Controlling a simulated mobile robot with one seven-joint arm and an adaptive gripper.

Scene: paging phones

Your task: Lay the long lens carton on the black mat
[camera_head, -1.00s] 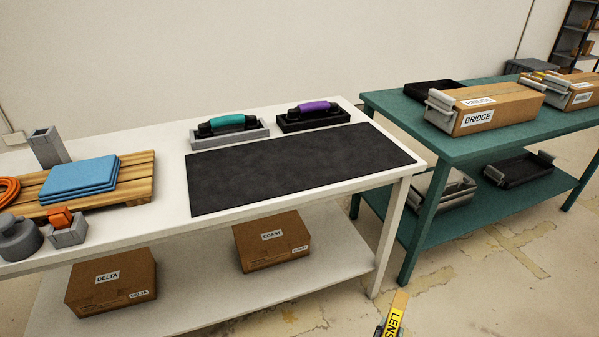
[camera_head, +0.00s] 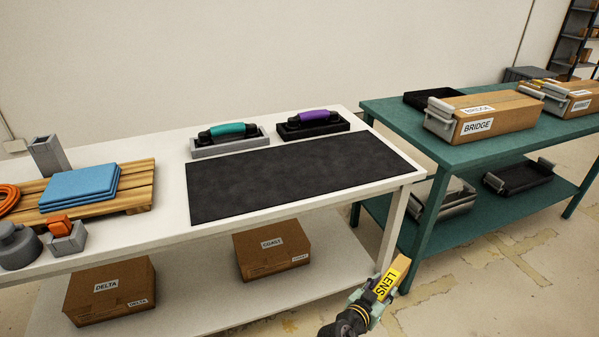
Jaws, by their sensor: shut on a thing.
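The long lens carton (camera_head: 399,266) is a narrow tan box with a yellow LENS label, at the bottom of the head view, in front of the white table's right end. My gripper (camera_head: 371,296) is shut on it and holds it tilted, apart from the table. The hold is partly hidden by the gripper and label. The black mat (camera_head: 290,180) lies flat and bare on the right part of the white table's top. The carton is to the right of and nearer than the mat.
Teal (camera_head: 228,134) and purple (camera_head: 312,119) handled phones sit in trays behind the mat. Blue pads (camera_head: 80,187) lie on a wooden pallet to the left. DELTA (camera_head: 112,290) and COAST (camera_head: 272,249) boxes are on the lower shelf. A green table (camera_head: 460,147) with a BRIDGE box (camera_head: 484,117) stands right.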

